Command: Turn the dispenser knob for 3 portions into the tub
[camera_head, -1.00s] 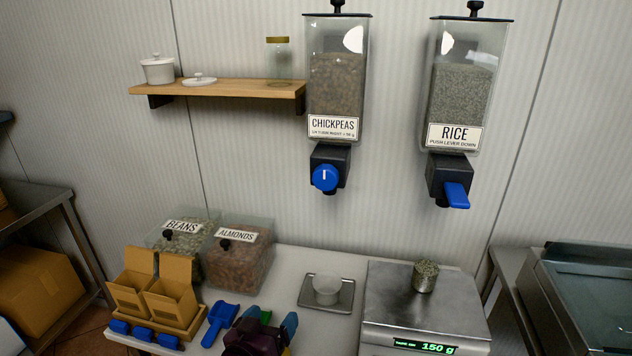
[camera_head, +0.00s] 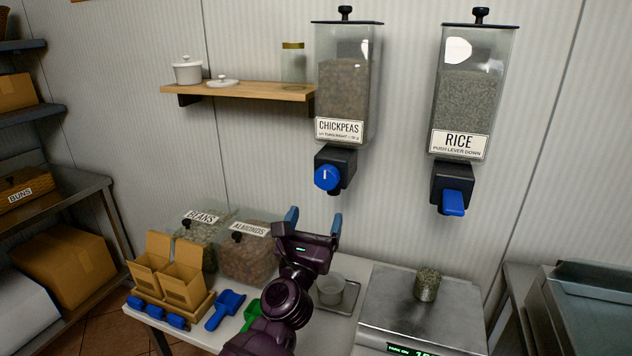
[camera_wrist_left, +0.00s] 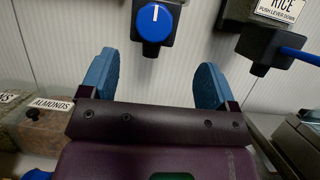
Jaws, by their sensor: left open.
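The chickpeas dispenser (camera_head: 342,95) hangs on the wall. Its round blue knob (camera_head: 327,177) has a white mark that stands upright. The knob also shows in the left wrist view (camera_wrist_left: 155,22), ahead of the fingers and roughly between them. My right gripper is out of view.
A rice dispenser (camera_head: 468,90) with a blue lever (camera_head: 454,202) hangs to the right. A scale (camera_head: 420,310) carries a filled container (camera_head: 427,284). Bins of beans (camera_head: 200,240) and almonds (camera_head: 250,258), boxes and scoops crowd the counter's left. A shelf (camera_head: 240,91) is above.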

